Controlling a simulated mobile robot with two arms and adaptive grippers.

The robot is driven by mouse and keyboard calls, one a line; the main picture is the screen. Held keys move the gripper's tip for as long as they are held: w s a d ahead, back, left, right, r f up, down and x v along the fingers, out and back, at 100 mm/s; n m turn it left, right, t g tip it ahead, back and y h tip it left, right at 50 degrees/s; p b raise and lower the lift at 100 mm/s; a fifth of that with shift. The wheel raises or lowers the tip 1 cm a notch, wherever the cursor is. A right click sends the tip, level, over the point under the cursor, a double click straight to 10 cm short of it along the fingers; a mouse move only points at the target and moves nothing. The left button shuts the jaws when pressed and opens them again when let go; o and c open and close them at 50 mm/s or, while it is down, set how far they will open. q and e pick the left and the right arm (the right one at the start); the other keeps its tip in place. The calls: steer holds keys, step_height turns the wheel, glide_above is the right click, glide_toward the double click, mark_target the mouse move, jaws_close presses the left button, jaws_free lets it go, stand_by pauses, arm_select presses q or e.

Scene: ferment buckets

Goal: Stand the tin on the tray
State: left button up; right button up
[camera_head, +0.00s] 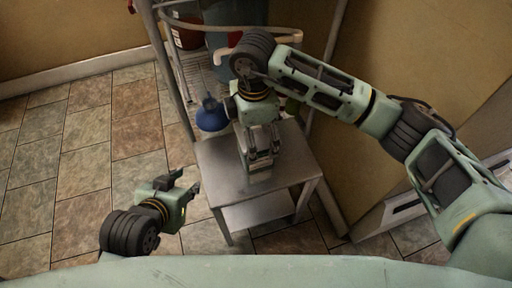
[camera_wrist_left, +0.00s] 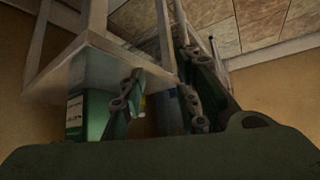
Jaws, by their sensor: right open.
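A green tin with a pale label (camera_wrist_left: 76,112) shows in the left wrist view, which sees the scene upside down. It appears upright on the top of a small metal table (camera_head: 222,176). In the head view my right gripper (camera_head: 262,157) is open, pointing down over that table, and hides most of what is beneath it. I cannot tell whether its fingers touch the tin. My left gripper (camera_head: 188,183) is open and empty, left of the table; its fingers also show in the left wrist view (camera_wrist_left: 165,100). I cannot make out a separate tray.
The table has a lower shelf (camera_head: 258,211). A blue rounded object (camera_head: 212,116) is at its back left. Behind stands a metal rack (camera_head: 172,75) with buckets and a pale hose. A wall is on the right. The tiled floor (camera_head: 85,150) at left is clear.

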mark_target(263, 162)
steer(key=f+b, duration=0.1)
steer(key=f, duration=0.3)
steer(key=shift+d, duration=0.2)
steer(key=shift+f, duration=0.3)
arm_select(q)
steer(key=w+d+r+t+h, duration=0.1)
steer(key=w+d+r+t, duration=0.1)
steer(key=w+r, duration=0.3)
steer(key=shift+t, duration=0.9)
steer(key=shift+w, duration=0.1)
arm_select(e)
steer(key=shift+c, duration=0.4)
steer(key=c, duration=1.4)
arm_select(q)
steer(key=shift+f, duration=0.1)
arm_select(e)
steer(key=shift+r, duration=0.1)
steer(key=shift+c, duration=0.2)
